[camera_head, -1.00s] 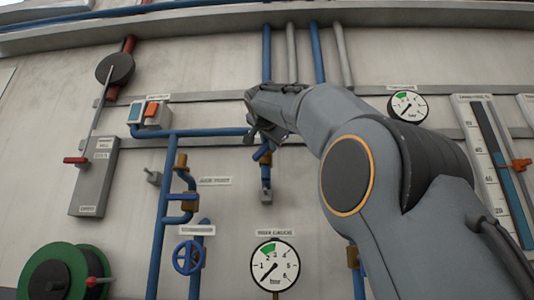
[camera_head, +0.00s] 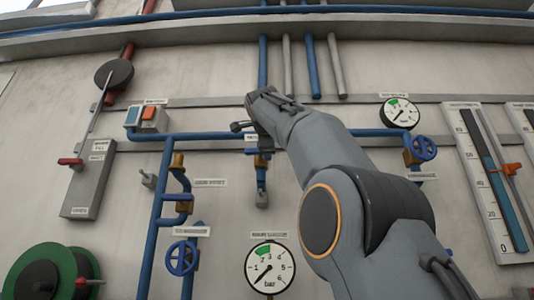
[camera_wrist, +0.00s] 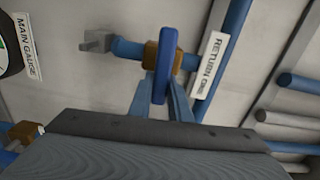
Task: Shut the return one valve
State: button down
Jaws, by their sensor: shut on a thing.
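The return one valve has a brass body (camera_wrist: 152,54) on a blue pipe, beside a label reading RETURN ONE (camera_wrist: 207,66) in the wrist view. Its blue handle (camera_wrist: 164,52) stands edge-on, reaching toward the wrist camera. My gripper (camera_wrist: 164,88) has a finger on each side of the handle and is shut on it. In the head view my gripper (camera_head: 252,134) is at the wall by the middle blue pipe, just above a brass fitting (camera_head: 261,160). My own wrist hides most of the valve there, so I cannot tell the handle's exact angle.
A pressure gauge (camera_head: 269,267) is below. Blue handwheels are at lower left (camera_head: 182,258) and right (camera_head: 424,148). A switch box (camera_head: 147,118) is at left, a lever plate (camera_head: 89,178) farther left, and tall scales (camera_head: 488,185) at right.

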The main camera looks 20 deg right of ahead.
jog(key=shift+f+m, duration=0.1)
jog(key=shift+m, duration=0.3)
jog(key=c, duration=1.6)
grip_release()
jog(key=shift+c, duration=0.2)
jog(key=b+v, duration=0.4)
jog(key=v, duration=0.3)
jog(key=shift+s+a, duration=0.15)
jog(key=shift+s, duration=0.2)
